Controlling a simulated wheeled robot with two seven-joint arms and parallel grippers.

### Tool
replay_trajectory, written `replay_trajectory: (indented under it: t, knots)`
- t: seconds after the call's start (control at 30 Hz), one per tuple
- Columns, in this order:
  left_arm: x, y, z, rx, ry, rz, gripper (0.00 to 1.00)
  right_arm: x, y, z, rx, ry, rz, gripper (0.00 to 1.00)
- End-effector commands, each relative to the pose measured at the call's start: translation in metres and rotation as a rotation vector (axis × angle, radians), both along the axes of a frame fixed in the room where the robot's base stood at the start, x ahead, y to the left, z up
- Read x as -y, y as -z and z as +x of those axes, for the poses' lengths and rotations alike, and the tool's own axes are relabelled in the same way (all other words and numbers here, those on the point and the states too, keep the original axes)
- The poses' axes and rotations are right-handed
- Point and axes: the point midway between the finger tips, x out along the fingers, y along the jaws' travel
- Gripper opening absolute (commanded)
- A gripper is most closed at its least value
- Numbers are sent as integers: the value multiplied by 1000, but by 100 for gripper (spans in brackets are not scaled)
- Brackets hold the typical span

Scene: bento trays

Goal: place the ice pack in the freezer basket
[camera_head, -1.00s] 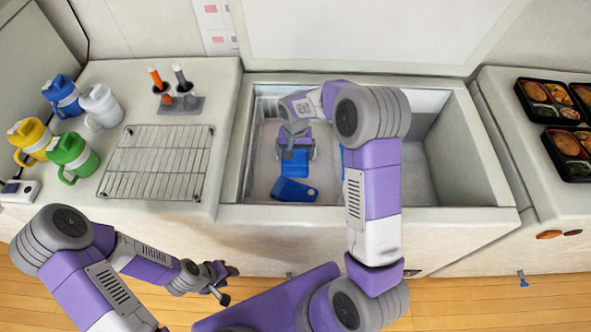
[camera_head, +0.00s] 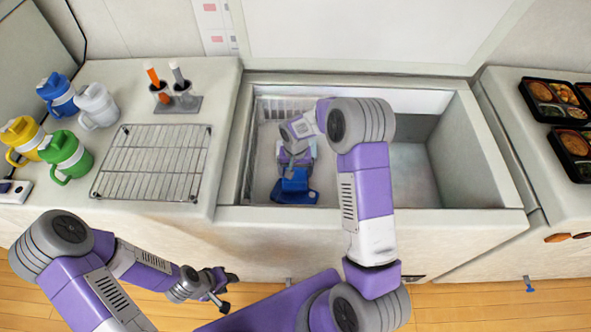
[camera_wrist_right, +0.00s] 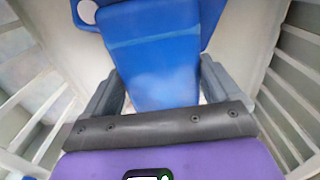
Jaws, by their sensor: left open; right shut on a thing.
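My right gripper (camera_head: 294,166) reaches down into the white slatted freezer basket (camera_head: 285,104) at the left of the open chest freezer. It is shut on a blue ice pack (camera_wrist_right: 155,60), which fills the space between its fingers in the right wrist view. A second blue pack (camera_wrist_right: 210,14) with a hole near one end lies beyond it on the basket floor. In the head view the two packs overlap, and I cannot tell whether they touch. My left gripper (camera_head: 228,288) is open and empty, low in front of the counter.
The freezer's right compartment (camera_head: 408,165) looks empty where visible; my right arm hides part of the freezer. A wire rack (camera_head: 152,165), several jugs (camera_head: 66,154) and a holder with two upright handles (camera_head: 178,103) stand on the left counter. Bento trays (camera_head: 555,98) are at right.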

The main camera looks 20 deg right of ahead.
Motion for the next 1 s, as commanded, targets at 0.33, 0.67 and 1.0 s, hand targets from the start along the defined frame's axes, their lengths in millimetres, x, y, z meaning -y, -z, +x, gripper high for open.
replay_trajectory:
  t: [0.33,0.67,1.0]
  knots:
    - [0,0,0,0,0,0,43,0,0,0,-1,0,0,100]
    - [0,-19,0,0,0,0,43,0,-55,1,4,1,-1,100]
    - [0,-35,0,0,0,0,43,0,-114,0,2,0,-1,100]
